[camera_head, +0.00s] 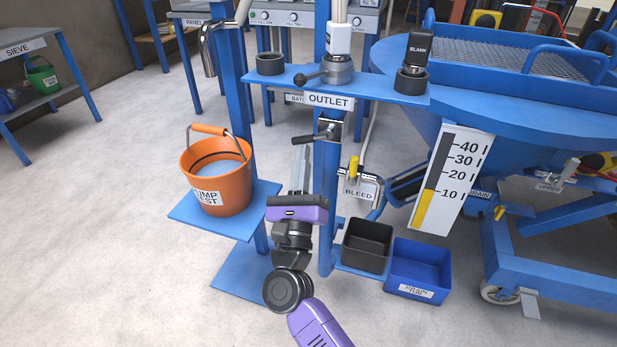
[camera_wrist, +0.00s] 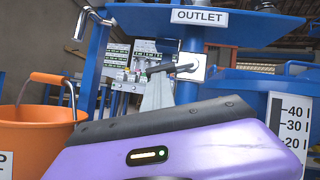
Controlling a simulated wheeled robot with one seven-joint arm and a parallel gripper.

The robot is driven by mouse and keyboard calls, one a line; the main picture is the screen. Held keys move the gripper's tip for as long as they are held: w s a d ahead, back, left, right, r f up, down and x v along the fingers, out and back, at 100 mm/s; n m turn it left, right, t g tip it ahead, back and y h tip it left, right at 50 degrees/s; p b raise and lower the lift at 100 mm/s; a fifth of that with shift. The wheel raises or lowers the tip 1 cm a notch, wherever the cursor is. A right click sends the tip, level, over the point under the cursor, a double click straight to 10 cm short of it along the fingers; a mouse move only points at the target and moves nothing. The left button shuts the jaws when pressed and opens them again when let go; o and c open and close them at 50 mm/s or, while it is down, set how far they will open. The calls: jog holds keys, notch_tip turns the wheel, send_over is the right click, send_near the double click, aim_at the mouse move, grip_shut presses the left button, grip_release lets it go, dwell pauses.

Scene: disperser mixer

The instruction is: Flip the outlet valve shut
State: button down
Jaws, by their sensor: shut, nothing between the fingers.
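The OUTLET sign (camera_head: 328,101) is on the front edge of a blue shelf. Below it, a silver valve (camera_head: 329,130) is on the blue post. Its black lever (camera_head: 303,139) sticks out sideways to the left, about level. In the wrist view the lever (camera_wrist: 172,68) lies just above the fingertips, with the silver valve body (camera_wrist: 193,68) at its right end. My gripper (camera_head: 301,152) points up with its fingers closed together and empty. The tips are just under or against the lever; I cannot tell whether they touch. The gripper also shows in the wrist view (camera_wrist: 158,84).
An orange bucket (camera_head: 217,178) stands on a blue plate left of my gripper. Black (camera_head: 367,246) and blue (camera_head: 417,269) bins sit low right. A silver coupling (camera_head: 337,68) with a black lever tops the shelf.

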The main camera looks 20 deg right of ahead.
jog(key=shift+w+a+r, duration=0.4)
jog(key=shift+a+r, duration=0.05)
jog(key=shift+r, duration=0.25)
jog(key=shift+a+r, duration=0.1)
jog(key=shift+r, duration=0.05)
dwell(0.3)
jog(key=s+a+f+b, duration=0.2)
jog(key=s+a+f, duration=0.3)
jog(key=s+f, duration=0.2)
notch_tip(320, 180, down, 3)
jog(key=shift+s+r, duration=0.1)
jog(key=shift+s, duration=0.1)
jog(key=shift+a, duration=0.1)
dwell(0.5)
